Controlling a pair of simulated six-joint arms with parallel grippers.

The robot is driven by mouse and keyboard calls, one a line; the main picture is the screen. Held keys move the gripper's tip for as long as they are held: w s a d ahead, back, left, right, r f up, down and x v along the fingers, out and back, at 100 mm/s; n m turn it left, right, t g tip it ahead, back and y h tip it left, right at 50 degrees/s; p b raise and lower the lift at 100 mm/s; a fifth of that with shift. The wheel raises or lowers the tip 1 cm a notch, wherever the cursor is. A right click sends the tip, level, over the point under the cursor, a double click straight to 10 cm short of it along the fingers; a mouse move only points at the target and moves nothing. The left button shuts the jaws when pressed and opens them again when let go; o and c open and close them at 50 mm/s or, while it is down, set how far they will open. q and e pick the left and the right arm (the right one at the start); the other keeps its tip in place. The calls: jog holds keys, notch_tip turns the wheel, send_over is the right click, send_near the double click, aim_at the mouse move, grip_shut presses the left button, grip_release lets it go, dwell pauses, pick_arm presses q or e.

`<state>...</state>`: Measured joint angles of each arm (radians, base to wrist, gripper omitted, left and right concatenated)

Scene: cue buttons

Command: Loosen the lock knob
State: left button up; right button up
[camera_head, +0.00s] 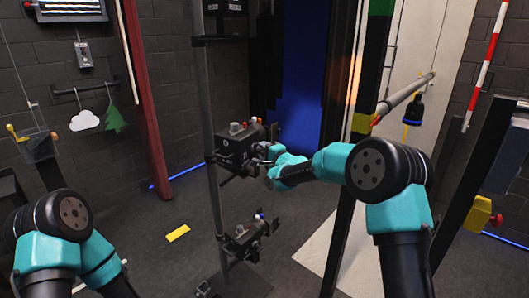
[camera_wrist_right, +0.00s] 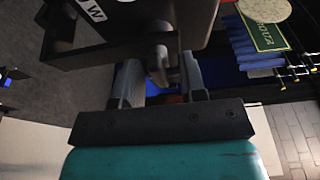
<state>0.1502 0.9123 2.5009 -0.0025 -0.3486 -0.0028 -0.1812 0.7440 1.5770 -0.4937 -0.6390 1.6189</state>
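A black box-shaped lamp unit (camera_head: 238,150) is clamped on a grey upright pole, with small knobs on top. My right gripper (camera_head: 265,160) is at the right side of this unit, small and partly hidden by my wrist. In the right wrist view, a dark rounded knob (camera_wrist_right: 158,62) sits under the unit's black body, between the two fingers of my right gripper (camera_wrist_right: 160,80). The fingers are apart on either side of the knob. A narrow gap shows on the left; contact on the right is unclear. My left gripper is out of view; only its arm shows at lower left.
A second black unit (camera_head: 247,240) hangs lower on the pole (camera_head: 212,190), and another is at the top. A yellow block (camera_head: 178,233) lies on the open floor to the left.

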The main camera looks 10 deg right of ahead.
grip_shut()
dwell(0.3)
jog(key=shift+n, duration=0.3)
jog(key=n+g+y, duration=0.1)
jog(key=n+y, duration=0.2)
jog(key=n, duration=0.6)
jog(key=n+g+y, duration=0.1)
jog(key=n+y, duration=0.2)
jog(key=n, duration=0.6)
jog(key=n+g+y, duration=0.2)
jog(key=n+y, duration=0.2)
jog(key=n, duration=0.5)
jog(key=shift+w+d+f, duration=0.15)
jog(key=shift+w+f, duration=0.05)
